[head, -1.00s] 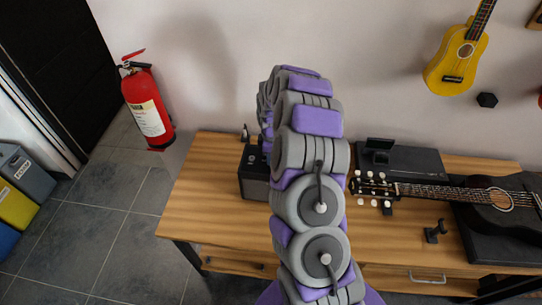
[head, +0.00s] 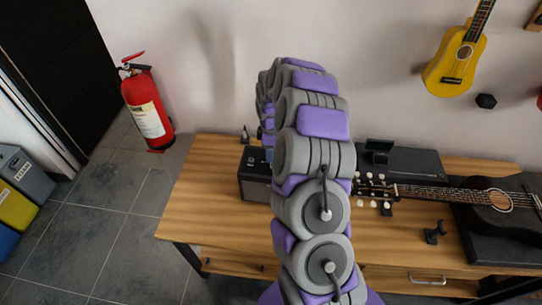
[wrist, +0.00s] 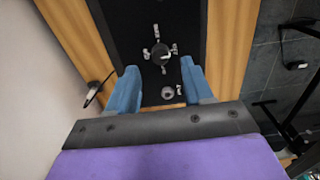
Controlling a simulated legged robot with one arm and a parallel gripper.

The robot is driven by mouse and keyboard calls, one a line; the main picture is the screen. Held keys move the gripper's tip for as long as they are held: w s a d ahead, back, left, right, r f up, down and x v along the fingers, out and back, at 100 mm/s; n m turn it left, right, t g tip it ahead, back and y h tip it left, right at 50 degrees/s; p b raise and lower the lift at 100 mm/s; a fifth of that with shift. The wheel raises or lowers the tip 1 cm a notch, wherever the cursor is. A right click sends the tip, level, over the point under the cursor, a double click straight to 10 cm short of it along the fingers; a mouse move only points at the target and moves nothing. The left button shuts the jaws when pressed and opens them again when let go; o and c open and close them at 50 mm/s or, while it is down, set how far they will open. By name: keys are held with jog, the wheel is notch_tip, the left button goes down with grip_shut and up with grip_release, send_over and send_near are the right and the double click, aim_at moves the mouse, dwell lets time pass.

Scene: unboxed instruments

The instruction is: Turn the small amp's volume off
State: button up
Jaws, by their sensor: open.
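The small amp (head: 254,186) is a dark box at the left end of the wooden table, partly hidden behind my arm in the head view. The wrist view looks down on its black top panel (wrist: 183,18). A dark round knob (wrist: 160,53) with small white markings around it sits on this panel. Below it in the picture is a small round metal socket or button (wrist: 168,93). My gripper (wrist: 159,66) is open, with one blue finger on each side. The knob lies near the tips, between their lines; contact cannot be told.
The wooden table (head: 205,205) is bare left of the amp. A black guitar (head: 495,205), a dark flat case (head: 415,160) and a small stand (head: 435,232) lie to the right. A red fire extinguisher (head: 148,110) stands at the left, a yellow ukulele (head: 457,62) hangs on the wall.

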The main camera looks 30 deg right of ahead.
notch_tip(320, 180, up, 13)
dwell(0.3)
dwell(0.4)
